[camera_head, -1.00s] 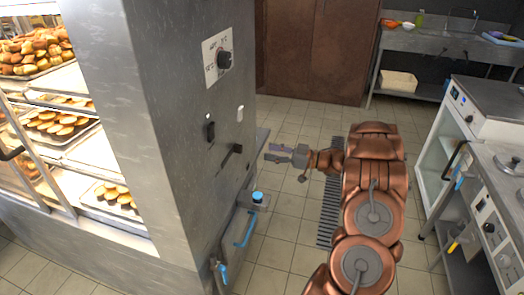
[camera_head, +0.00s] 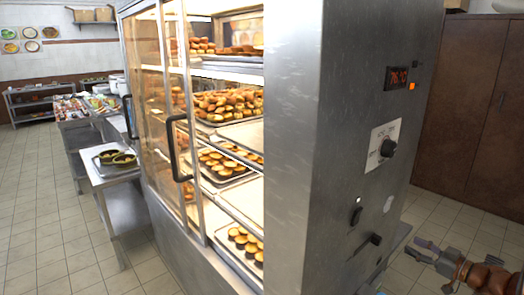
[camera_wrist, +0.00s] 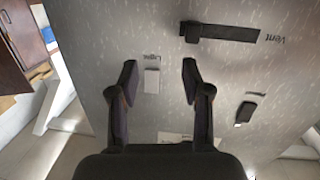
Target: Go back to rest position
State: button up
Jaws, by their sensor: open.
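My gripper (camera_head: 424,250) is at the lower right of the head view, close to the control side of a tall steel warming cabinet (camera_head: 290,150). In the wrist view my gripper (camera_wrist: 158,75) shows two dark fingers spread apart with nothing held between them. Beyond the fingers is the grey panel with a white switch (camera_wrist: 152,82), a black vent lever (camera_wrist: 222,32) and a black switch (camera_wrist: 246,111). The fingers appear apart from the panel. Most of my arm is out of the head view.
The cabinet holds trays of buns (camera_head: 228,105) behind a glass door with a black handle (camera_head: 178,148). A steel side table (camera_head: 112,172) stands at the left. A brown cupboard (camera_head: 470,110) stands behind at the right. Tiled floor (camera_head: 45,220) is clear at the left.

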jog(key=w+d+r+m+g+h+p, duration=0.1)
jog(key=w+d+r+m+h+p, duration=0.15)
jog(key=w+r+h, duration=0.6)
jog(key=s+a+r+m+g+h, duration=0.3)
jog(key=s+r+m+g+h, duration=0.1)
jog(key=s+r+h, duration=0.25)
jog(key=s+a+f+g+y+p, duration=0.1)
jog(key=s+a+g+y, duration=0.2)
jog(key=s+a, duration=1.4)
jog(key=s+a+f+g+y+p, duration=0.2)
jog(key=s+a+g, duration=0.6)
jog(key=s+a, duration=0.9)
jog(key=s+y, duration=0.1)
jog(key=s, duration=0.6)
jog(key=shift+a+f+g+y, duration=0.3)
jog(key=shift+a+y, duration=0.1)
